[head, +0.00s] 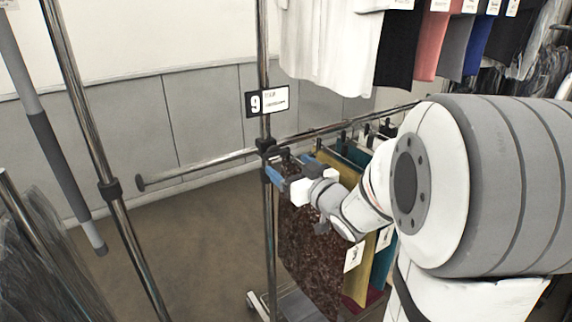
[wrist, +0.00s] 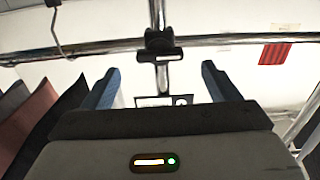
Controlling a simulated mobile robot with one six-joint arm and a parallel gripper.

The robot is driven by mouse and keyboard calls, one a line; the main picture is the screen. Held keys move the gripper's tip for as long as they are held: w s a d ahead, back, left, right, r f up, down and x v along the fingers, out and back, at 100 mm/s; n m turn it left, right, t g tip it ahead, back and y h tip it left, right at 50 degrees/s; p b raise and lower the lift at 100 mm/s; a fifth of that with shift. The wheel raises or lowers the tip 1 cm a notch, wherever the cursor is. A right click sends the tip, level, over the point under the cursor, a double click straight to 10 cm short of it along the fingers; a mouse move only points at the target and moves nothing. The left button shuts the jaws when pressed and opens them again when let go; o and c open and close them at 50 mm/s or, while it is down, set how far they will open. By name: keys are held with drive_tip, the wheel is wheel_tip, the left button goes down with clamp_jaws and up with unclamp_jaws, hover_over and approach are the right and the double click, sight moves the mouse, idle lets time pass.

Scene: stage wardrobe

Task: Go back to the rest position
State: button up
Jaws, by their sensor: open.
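My gripper (head: 279,168) shows in the head view at the end of my white and grey arm, close to the rail joint of the clothes rack. I cannot tell whether the fingers touch the rack.
A brown patterned garment (head: 312,250) hangs just below my gripper, with mustard and teal ones beside it. A number 9 sign (head: 267,101) is on the post (head: 263,60). White and coloured clothes hang above. Bare floor (head: 190,245) lies to the left.

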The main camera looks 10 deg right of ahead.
drive_tip(key=shift+d, duration=0.1)
drive_tip(key=s+d+f+m+g+h+p, duration=0.3)
drive_tip(key=s+m+g+h, duration=0.1)
drive_tip(key=s+g+h, duration=0.25)
drive_tip(key=s+a+f+g, duration=0.1)
drive_tip(key=s+g, duration=0.3)
drive_tip(key=s, duration=0.5)
drive_tip(key=s+a+f+g+p, duration=0.1)
drive_tip(key=s+a+g, duration=0.3)
drive_tip(key=s, duration=0.5)
drive_tip(key=shift+s+a+f+y, duration=0.15)
drive_tip(key=shift+s+y, duration=0.15)
drive_tip(key=shift+y, duration=0.05)
